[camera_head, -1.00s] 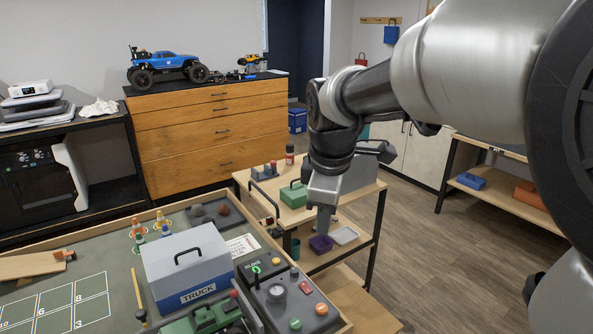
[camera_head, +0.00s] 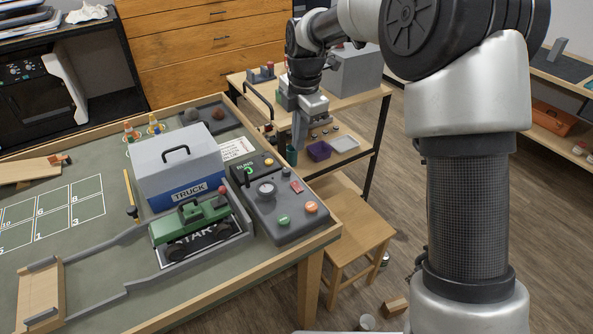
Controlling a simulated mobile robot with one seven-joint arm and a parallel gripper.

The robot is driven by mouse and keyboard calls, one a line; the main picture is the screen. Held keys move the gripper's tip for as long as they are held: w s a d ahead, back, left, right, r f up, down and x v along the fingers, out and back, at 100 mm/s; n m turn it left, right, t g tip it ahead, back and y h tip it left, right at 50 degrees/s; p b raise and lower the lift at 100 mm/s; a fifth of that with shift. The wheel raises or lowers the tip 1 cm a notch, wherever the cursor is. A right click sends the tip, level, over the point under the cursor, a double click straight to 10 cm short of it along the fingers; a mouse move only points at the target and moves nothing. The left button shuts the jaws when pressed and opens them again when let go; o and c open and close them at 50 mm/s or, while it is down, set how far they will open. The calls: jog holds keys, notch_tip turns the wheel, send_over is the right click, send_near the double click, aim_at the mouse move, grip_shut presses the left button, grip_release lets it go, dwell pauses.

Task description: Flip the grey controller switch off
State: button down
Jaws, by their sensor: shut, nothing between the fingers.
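The grey controller (camera_head: 262,212) sits at the right edge of the mat-covered table. On it are a round grey knob (camera_head: 266,189), a small red switch (camera_head: 297,186), a green button (camera_head: 283,221) and an orange button (camera_head: 311,207). I cannot tell the switch's position. A dark box with a green-lit dial (camera_head: 249,174) lies just behind it. My gripper (camera_head: 298,146) points down, shut and empty, apart from the controller. In the picture it is above and slightly right of it, in front of the cart.
A grey and blue TRUCK case (camera_head: 178,160) stands left of the controller. A green truck (camera_head: 190,219) sits on the START pad beside it. The wooden cart (camera_head: 357,95) is behind my gripper, and a wooden stool (camera_head: 350,225) stands right of the table.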

aim_at(295, 184)
jog(key=f, duration=0.4)
jog(key=w+f+b, duration=0.1)
jog(key=f, duration=0.4)
jog(key=a+f+b, duration=0.1)
jog(key=f, duration=0.4)
jog(key=shift+w, duration=0.2)
jog(key=shift+f, duration=0.2)
jog(key=shift+s+d+f, duration=0.1)
jog(key=shift+s+d, duration=0.4)
jog(key=shift+s, duration=0.2)
